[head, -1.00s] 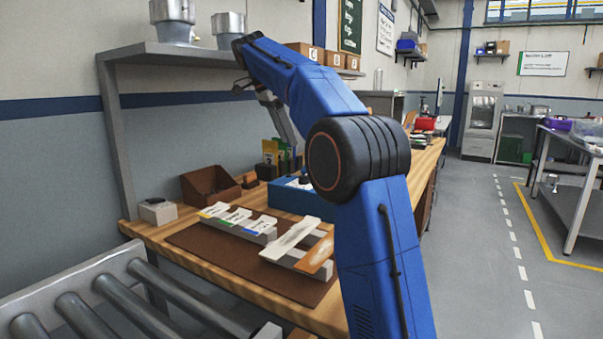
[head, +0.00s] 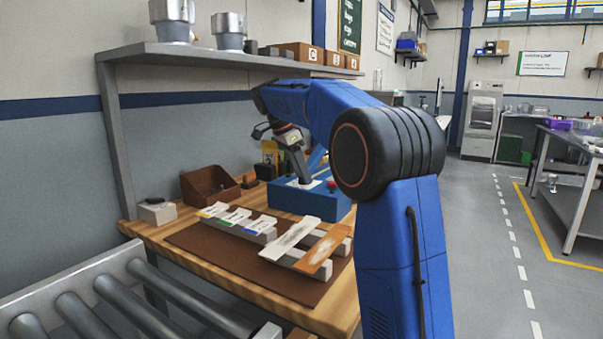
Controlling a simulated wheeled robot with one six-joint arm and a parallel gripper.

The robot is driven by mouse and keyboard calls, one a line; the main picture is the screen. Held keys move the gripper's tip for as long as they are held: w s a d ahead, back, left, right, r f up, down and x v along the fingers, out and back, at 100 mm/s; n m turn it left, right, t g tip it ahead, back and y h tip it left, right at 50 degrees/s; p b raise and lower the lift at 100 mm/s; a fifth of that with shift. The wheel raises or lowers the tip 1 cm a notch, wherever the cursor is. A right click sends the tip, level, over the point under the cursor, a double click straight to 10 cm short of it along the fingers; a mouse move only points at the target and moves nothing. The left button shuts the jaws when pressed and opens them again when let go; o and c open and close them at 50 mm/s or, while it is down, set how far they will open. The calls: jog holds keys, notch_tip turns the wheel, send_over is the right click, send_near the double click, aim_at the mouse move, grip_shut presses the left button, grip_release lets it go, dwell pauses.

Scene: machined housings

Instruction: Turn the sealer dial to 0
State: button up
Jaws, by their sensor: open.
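A blue box-shaped machine (head: 307,205) sits on the workbench, with a pale top plate and a red knob or button (head: 331,184) at its right; it may be the sealer. No dial marks or numbers are readable. My gripper (head: 303,182) points down at the top of this machine, close to the pale plate. It is open; its fingertips are small in the view, and I cannot tell whether they touch anything. A small grey box with a black round top (head: 156,210) stands at the bench's left end.
A brown mat (head: 205,243) in front carries white label strips (head: 262,226) and longer white and orange pieces on grey bars. A brown bin (head: 208,186) stands at the back. A shelf (head: 200,57) hangs above, and a roller conveyor (head: 110,300) lies front left.

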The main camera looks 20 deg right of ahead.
jog(key=c, duration=1)
